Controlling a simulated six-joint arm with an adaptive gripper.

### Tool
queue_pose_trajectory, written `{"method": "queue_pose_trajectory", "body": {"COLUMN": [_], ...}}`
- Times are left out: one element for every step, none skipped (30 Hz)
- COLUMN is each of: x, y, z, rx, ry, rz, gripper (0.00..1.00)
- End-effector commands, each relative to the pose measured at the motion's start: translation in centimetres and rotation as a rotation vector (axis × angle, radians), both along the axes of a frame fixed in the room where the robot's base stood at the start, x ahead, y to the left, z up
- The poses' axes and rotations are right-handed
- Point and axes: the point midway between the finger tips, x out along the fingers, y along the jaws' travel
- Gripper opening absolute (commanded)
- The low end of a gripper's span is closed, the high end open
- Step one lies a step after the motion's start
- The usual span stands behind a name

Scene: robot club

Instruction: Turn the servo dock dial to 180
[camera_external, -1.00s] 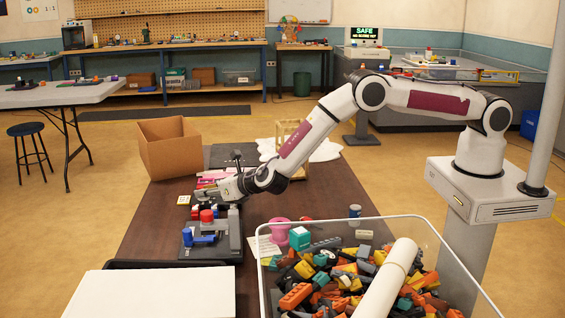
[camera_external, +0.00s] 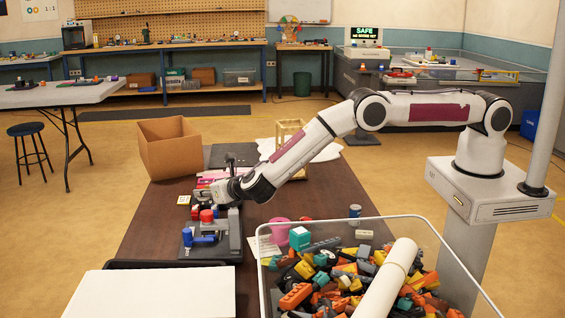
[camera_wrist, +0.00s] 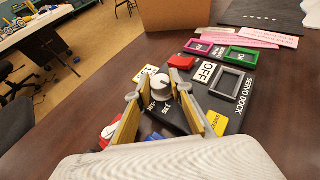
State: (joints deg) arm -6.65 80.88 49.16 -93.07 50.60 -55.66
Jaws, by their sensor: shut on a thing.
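The servo dock (camera_wrist: 227,118) is a black panel in the wrist view, with its name in white letters along its right side. Its grey-white round dial (camera_wrist: 161,85) stands between the fingertips of my gripper (camera_wrist: 154,83). My gripper is shut on the dial, one tan-padded finger on each side. The dial's scale is partly hidden by the fingers, and I cannot read its setting. The dock also carries an OFF label (camera_wrist: 205,73), a red piece (camera_wrist: 181,62) and a grey frame (camera_wrist: 231,84). In the external view my gripper (camera_external: 203,196) reaches low over the table, hiding most of the dock.
A grey fixture with a blue and red part (camera_external: 205,236) stands just in front of my gripper. A clear bin of bricks (camera_external: 330,285) fills the front right. A cardboard box (camera_external: 168,150) and a wooden frame (camera_external: 292,138) stand farther back. Pink strips (camera_wrist: 255,38) lie beyond the dock.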

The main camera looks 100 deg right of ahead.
Motion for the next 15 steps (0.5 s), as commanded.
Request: {"method": "queue_pose_trajectory", "body": {"x": [0.26,0.27,0.29,0.28,0.27,0.24,0.21,0.22,0.2,0.17,0.16,0.14,0.11,0.09,0.07], "y": [-0.23,-0.24,-0.22,-0.2,-0.19,-0.19,-0.17,-0.13,-0.1,-0.07,-0.05,-0.03,-0.02,-0.01,0.0], "z": [0.54,0.56,0.6,0.58,0.57,0.54,0.52,0.55,0.53,0.52,0.52,0.52,0.49,0.47,0.45], "rx": [-0.003,-0.003,-0.002,-0.002,-0.003,-0.002,-0.001,-0.002,0.001,0.002,0.002,0.001,0.002,0.002,0.002], "ry": [-0.01,-0.01,-0.011,-0.01,-0.009,-0.009,-0.008,-0.007,-0.007,-0.007,-0.006,-0.005,-0.004,-0.002,-0.003], "rz": [-0.011,-0.016,-0.025,-0.03,-0.035,-0.044,-0.05,-0.055,-0.061,-0.065,-0.068,-0.071,-0.073,-0.075,-0.076], "gripper": [0.0,0.0,0.0,0.0,0.0,0.0,0.0,0.0,0.0,0.0,0.0,0.0,0.0,0.0,0.0]}}
